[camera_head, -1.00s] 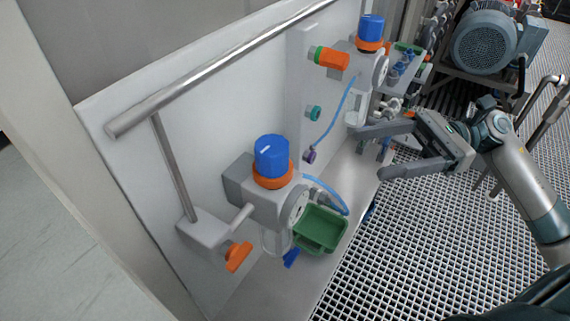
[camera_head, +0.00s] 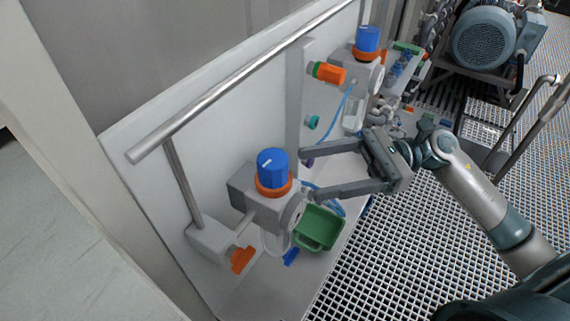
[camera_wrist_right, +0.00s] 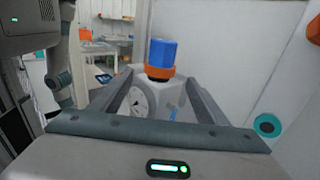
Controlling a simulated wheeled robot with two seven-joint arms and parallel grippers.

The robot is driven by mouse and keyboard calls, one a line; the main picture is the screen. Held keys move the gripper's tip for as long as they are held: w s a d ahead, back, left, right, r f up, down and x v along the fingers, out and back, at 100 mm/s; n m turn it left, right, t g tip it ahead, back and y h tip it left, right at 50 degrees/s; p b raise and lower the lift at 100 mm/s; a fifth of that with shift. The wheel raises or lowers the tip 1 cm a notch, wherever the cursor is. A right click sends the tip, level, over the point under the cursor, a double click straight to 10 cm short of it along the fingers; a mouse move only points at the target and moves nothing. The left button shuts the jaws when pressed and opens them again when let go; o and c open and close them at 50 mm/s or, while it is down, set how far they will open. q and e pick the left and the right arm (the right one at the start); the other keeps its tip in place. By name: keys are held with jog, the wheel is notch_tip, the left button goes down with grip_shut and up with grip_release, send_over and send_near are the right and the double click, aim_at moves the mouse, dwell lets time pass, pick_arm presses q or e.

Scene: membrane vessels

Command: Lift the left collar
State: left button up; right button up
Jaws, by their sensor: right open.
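The left collar (camera_head: 274,185) is an orange ring under a blue knob (camera_head: 272,166), on top of a grey valve body (camera_head: 258,206). In the right wrist view the orange collar (camera_wrist_right: 160,72) shows ahead, below the blue knob (camera_wrist_right: 162,52). My right gripper (camera_head: 312,176) is open and empty. Its fingertips point at the left valve, just right of the collar and apart from it. In the right wrist view the collar lies between the lines of the two fingers. My left gripper is not in view.
A green tray (camera_head: 319,228) sits below the gripper. An orange handle (camera_head: 243,259) is at lower left. A second blue-knobbed valve (camera_head: 367,40) stands farther back. Blue tubing (camera_head: 322,200) passes close to the lower finger.

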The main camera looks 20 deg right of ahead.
aim_at(293, 184)
jog(key=a+p, duration=0.1)
jog(key=a, duration=0.2)
jog(key=a+p, duration=0.1)
jog(key=a, duration=0.1)
jog(key=shift+w+a+r+p, duration=0.2)
jog(key=shift+w+a+p, duration=0.05)
jog(key=shift+w+p, duration=0.1)
jog(key=shift+w+a+f+p, duration=0.15)
jog(key=shift+a+p, duration=0.15)
jog(key=shift+a, duration=0.45)
